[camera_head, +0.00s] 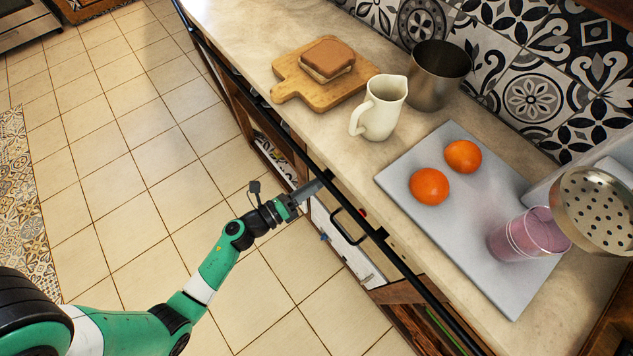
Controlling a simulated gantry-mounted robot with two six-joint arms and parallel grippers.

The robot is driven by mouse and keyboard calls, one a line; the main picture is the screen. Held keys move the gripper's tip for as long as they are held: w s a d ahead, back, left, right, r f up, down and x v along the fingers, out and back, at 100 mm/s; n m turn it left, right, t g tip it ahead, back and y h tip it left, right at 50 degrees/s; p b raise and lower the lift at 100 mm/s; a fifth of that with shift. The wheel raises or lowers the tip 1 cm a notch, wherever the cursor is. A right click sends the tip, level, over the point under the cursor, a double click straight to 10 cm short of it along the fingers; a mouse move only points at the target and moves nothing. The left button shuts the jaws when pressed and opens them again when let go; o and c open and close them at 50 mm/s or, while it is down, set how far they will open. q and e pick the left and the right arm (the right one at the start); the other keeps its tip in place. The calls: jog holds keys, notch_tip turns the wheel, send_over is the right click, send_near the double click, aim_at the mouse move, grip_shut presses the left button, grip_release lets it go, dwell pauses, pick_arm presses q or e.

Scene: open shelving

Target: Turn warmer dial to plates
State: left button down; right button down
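The warmer seems to be the white-fronted unit (341,250) under the counter edge, with a black bar handle (347,238). A small red spot shows near its top, right of the handle, but I cannot tell what it is. I cannot make out the dial or its setting; it may be hidden by my gripper or the counter edge. My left gripper (318,184) is at the upper left of the white front, close under the counter edge. Its grey fingers look narrow from here; I cannot tell whether they are open or touch anything. My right gripper is out of view.
A black rail (385,247) runs along the counter's front edge. On the counter are a cutting board (290,87) with bread (327,58), a white pitcher (383,108), a metal pot (437,76), and a grey slab (455,215) with two oranges and a pink glass. The tiled floor is clear.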

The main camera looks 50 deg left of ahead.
pick_arm(q)
jog(key=c, duration=0.5)
grip_release()
jog(key=shift+s+a+f+p, duration=0.15)
jog(key=shift+s+p, duration=0.3)
jog(key=shift+s, duration=1.5)
jog(key=shift+s+a+p, duration=0.2)
jog(key=shift+s+p, duration=0.25)
jog(key=shift+s, duration=1.45)
jog(key=shift+s+a+f+p, duration=0.15)
jog(key=shift+s+p, duration=0.3)
jog(key=shift+s, duration=1.5)
jog(key=shift+r, duration=0.15)
